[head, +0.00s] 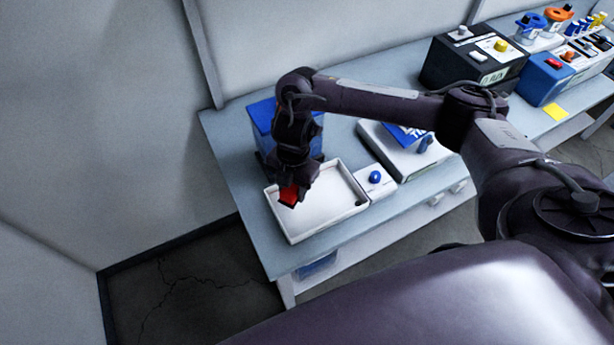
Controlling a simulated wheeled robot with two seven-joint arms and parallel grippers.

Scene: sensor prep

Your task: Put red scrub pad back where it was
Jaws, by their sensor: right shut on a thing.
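The red scrub pad (288,196) is in the jaws of my right gripper (287,190), over the left part of a white tray (322,226). The gripper points down and is shut on the pad. I cannot tell whether the pad touches the tray floor or hangs just above it. The visible tray floor is bare. My left gripper is not in view.
A blue box (262,117) stands behind the tray, partly hidden by my right arm. A white block with a blue knob (375,177) sits right of the tray. A black box (452,68) and a blue box with a red item (545,78) stand farther right on the table (222,135).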

